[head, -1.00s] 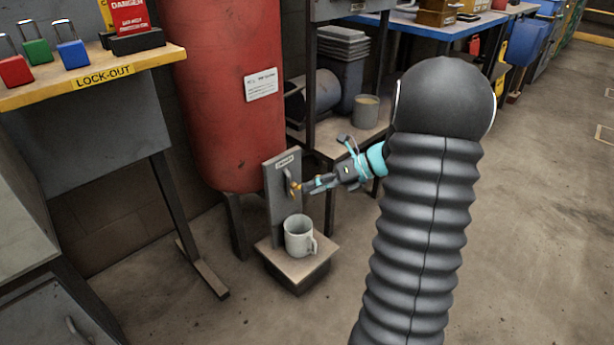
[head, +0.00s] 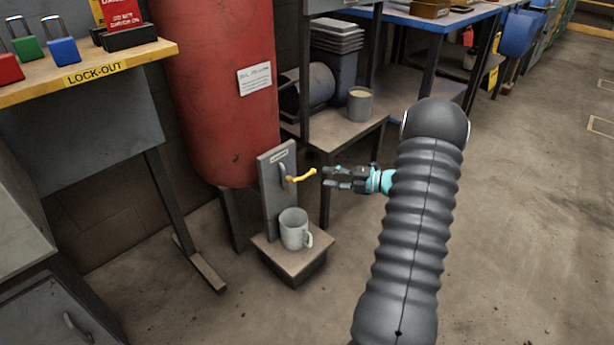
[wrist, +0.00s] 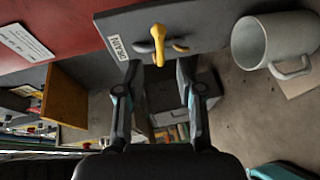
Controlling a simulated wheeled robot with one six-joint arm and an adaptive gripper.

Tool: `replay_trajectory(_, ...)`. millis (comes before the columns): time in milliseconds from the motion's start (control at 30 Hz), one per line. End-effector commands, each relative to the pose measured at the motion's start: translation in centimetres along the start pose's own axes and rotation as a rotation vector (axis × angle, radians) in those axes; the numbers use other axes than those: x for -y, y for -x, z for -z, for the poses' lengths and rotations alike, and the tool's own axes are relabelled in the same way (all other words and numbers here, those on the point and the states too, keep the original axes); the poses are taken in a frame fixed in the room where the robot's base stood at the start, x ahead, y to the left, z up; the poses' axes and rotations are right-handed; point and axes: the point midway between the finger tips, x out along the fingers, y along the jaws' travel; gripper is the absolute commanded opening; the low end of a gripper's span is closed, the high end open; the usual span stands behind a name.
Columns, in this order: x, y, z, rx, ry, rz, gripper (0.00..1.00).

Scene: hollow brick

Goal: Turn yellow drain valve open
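The yellow drain valve handle (head: 303,175) sticks out to the right from an upright grey plate (head: 272,205) marked DRAIN. In the wrist view the handle (wrist: 158,45) stands out from the plate (wrist: 205,22) towards my camera. My gripper (head: 325,178) is just right of the handle's free end, pointing at it. In the wrist view my gripper (wrist: 159,68) is open, with its two fingers apart. The handle lines up with the gap between them, and no finger visibly touches it. A grey mug (head: 294,230) stands upright below the valve.
The mug rests on a low stand (head: 290,260); it shows at the right of the wrist view (wrist: 272,42). A red tank (head: 215,100) stands behind the plate. A shelf (head: 345,128) with a grey cup (head: 360,104) is behind my gripper. The floor at right is clear.

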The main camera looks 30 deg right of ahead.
Motion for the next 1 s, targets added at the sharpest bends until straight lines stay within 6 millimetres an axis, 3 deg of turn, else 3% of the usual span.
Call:
replay_trajectory(200, 0.1, -4.1, 0.0, -0.002, 0.002, 0.001, 0.37)
replay_trajectory(400, 0.0, -6.8, 0.1, -0.003, 0.002, 0.001, 0.37)
replay_trajectory(867, 0.0, -8.0, 0.0, 0.0, 0.001, 0.0, 0.37)
replay_trajectory(1000, 0.0, -8.0, 0.0, 0.0, 0.001, 0.0, 0.07)
